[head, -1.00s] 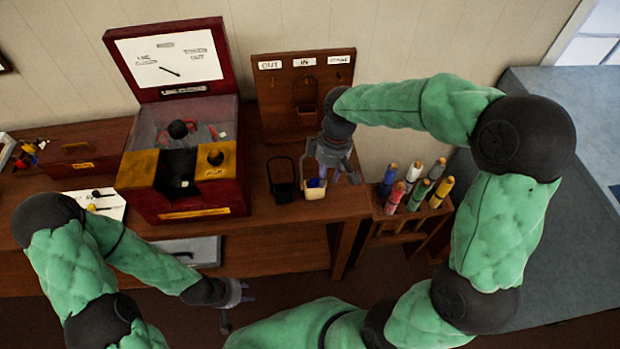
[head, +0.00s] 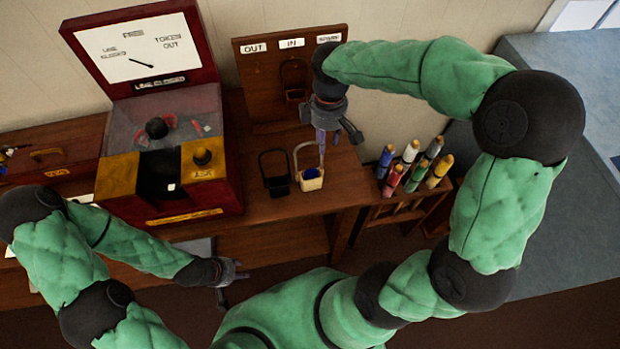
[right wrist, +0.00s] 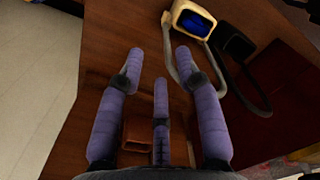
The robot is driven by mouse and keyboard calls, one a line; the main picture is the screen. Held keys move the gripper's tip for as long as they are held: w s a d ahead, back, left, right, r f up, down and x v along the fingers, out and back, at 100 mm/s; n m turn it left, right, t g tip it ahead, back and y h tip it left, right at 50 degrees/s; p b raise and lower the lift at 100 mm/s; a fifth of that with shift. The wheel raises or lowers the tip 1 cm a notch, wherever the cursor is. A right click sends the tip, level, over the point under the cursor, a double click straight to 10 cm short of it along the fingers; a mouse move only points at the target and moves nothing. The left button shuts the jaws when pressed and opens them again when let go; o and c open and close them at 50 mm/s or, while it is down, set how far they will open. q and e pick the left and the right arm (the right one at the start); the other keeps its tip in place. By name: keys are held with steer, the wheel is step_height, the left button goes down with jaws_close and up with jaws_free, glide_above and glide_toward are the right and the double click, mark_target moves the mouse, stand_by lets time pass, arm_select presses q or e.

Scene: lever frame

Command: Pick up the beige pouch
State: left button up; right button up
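The beige pouch (head: 311,181) stands on the wooden table with its loop handle up and something blue inside. In the right wrist view the pouch (right wrist: 194,20) is at the top, its handle hanging down beside the right fingertip. My right gripper (head: 326,148) is just above and right of the pouch; its fingers (right wrist: 160,60) are spread and nothing is between them. Whether a finger touches the handle I cannot tell. My left gripper (head: 236,280) is low in front of the table, fingers apart and empty.
A black pouch (head: 277,185) stands left of the beige one. A red machine (head: 197,210) with a dial stands further left. A wooden hook board (head: 265,85) is behind. A rack of coloured tubes (head: 398,210) stands right.

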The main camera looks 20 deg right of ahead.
steer(key=f, duration=0.2)
steer(key=f+b, duration=0.1)
steer(key=a+f+b, duration=0.1)
steer(key=f, duration=0.1)
steer(key=shift+s+f, duration=0.2)
steer(key=shift+f, duration=0.1)
steer(key=shift+r, duration=0.1)
jaws_close()
